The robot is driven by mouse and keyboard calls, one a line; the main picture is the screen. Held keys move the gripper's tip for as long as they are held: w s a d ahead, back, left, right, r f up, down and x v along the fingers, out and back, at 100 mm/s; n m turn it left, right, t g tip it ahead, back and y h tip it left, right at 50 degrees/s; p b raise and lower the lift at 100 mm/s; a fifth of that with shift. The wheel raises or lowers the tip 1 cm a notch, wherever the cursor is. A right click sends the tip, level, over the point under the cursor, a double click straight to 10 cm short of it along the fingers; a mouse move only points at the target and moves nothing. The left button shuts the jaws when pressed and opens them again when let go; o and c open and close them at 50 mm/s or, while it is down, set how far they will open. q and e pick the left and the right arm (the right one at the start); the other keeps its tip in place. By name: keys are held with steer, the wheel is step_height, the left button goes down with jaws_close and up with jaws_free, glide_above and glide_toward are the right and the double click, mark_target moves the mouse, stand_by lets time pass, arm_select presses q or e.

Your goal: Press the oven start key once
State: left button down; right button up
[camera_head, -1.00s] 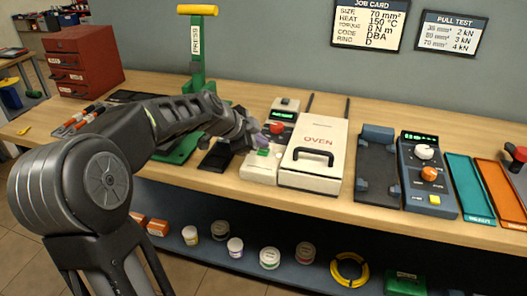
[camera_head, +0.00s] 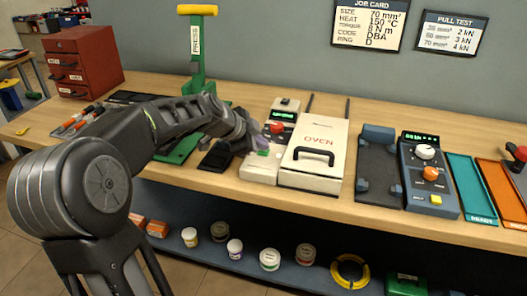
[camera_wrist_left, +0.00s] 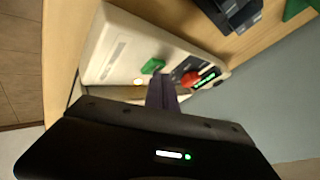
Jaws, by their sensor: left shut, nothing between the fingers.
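The white oven (camera_head: 311,158) with a black handle stands on the bench. At its left is its pale control box (camera_head: 259,170), with a red knob (camera_head: 276,128) and a lit green display (camera_head: 283,115). In the head view the key is mostly hidden by my left gripper (camera_head: 262,145). That gripper is shut and empty, its fingertips (camera_wrist_left: 160,80) right beside the key. I cannot tell whether they touch it. My right gripper is not in view.
A green press (camera_head: 196,50) with a yellow handle stands behind my left arm. A dark cradle (camera_head: 376,170) and a blue-grey control unit (camera_head: 428,175) lie right of the oven. Teal (camera_head: 470,188) and orange (camera_head: 500,190) trays are farther right. Tubs stand on the lower shelf.

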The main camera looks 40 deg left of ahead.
mark_target(261, 153)
arm_select(q)
steer(key=shift+f, duration=0.2)
steer(key=shift+r, duration=0.15)
stand_by(0.4)
steer(key=shift+r, duration=0.75)
steer(key=shift+r, duration=0.1)
steer(key=shift+r+p, duration=1.35)
steer(key=shift+r, duration=1.1)
steer(key=shift+s+f, duration=0.1)
